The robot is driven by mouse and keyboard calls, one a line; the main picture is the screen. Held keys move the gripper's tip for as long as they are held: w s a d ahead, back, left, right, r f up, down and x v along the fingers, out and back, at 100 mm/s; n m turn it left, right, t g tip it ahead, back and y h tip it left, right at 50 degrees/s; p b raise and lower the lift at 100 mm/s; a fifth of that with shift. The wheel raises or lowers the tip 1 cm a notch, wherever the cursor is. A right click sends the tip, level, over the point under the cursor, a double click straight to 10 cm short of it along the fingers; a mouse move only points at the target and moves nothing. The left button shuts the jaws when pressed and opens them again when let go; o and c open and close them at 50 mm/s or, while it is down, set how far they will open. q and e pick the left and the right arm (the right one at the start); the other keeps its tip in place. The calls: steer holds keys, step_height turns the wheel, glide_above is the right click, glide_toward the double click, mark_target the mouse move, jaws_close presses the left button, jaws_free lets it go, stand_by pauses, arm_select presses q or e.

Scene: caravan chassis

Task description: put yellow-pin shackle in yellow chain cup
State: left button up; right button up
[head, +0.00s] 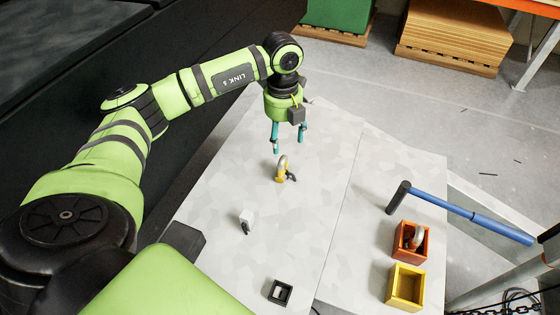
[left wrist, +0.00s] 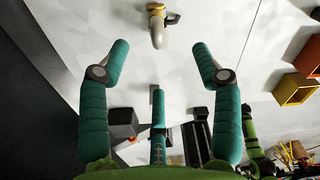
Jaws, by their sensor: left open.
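The yellow-pin shackle (head: 282,170) stands on the grey table in the head view, a yellow and silver loop with a dark part at its foot. It also shows at the top of the left wrist view (left wrist: 157,26). The yellow chain cup (head: 405,287) is an open square box at the lower right, and its visible inside looks empty; it also shows in the left wrist view (left wrist: 294,88). My left gripper (head: 289,143) is open and empty, above the table and apart from the shackle, on its far side. My right gripper is not in view.
An orange cup (head: 410,243) holding a shackle stands against the yellow cup's far side. A blue-handled hammer-like tool (head: 455,210) lies beyond it. The middle table is clear.

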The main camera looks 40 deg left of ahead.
mark_target(283, 157)
arm_select(q)
steer(key=shift+a+f, duration=0.25)
steer(key=shift+a, duration=0.1)
steer(key=f+p, duration=0.1)
steer(key=f, duration=0.2)
steer(key=f+p, duration=0.1)
steer(key=f, duration=0.1)
steer(key=shift+s+d+f+p, duration=0.2)
steer(key=shift+d+p, duration=0.15)
steer(key=shift+f, duration=0.55)
steer(key=c, duration=1.2)
jaws_close()
